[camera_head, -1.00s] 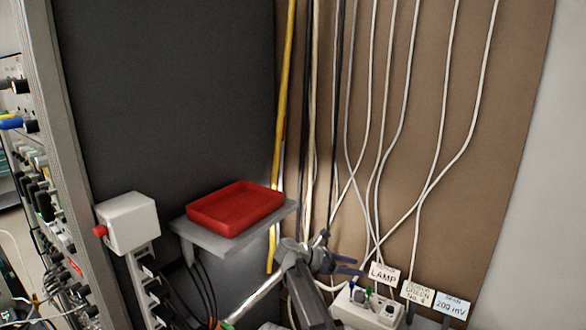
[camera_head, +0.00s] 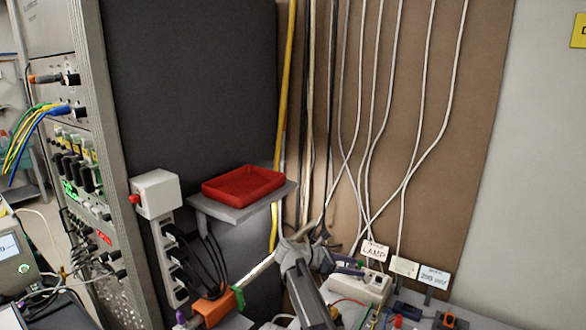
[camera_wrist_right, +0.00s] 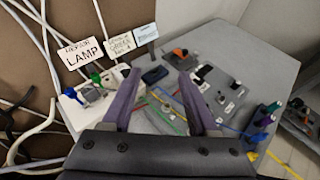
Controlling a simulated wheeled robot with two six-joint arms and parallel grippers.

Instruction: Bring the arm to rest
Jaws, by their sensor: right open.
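My right arm (camera_head: 305,290) rises from the bottom of the head view. Its gripper (camera_head: 340,257) is small there, beside the power strip and the LAMP label. In the right wrist view the gripper (camera_wrist_right: 157,85) has two purple fingers spread apart, with nothing between them. Beyond the fingers are a grey worktop and thin coloured wires; no contact shows. My left gripper is not in view.
A red tray (camera_head: 243,186) sits on a grey shelf (camera_head: 240,213). A white box with a red button (camera_head: 155,194) and an instrument rack (camera_head: 107,130) stand left. A white power strip (camera_wrist_right: 72,108), labels and a grey panel (camera_wrist_right: 222,95) lie near the gripper. Cables hang behind.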

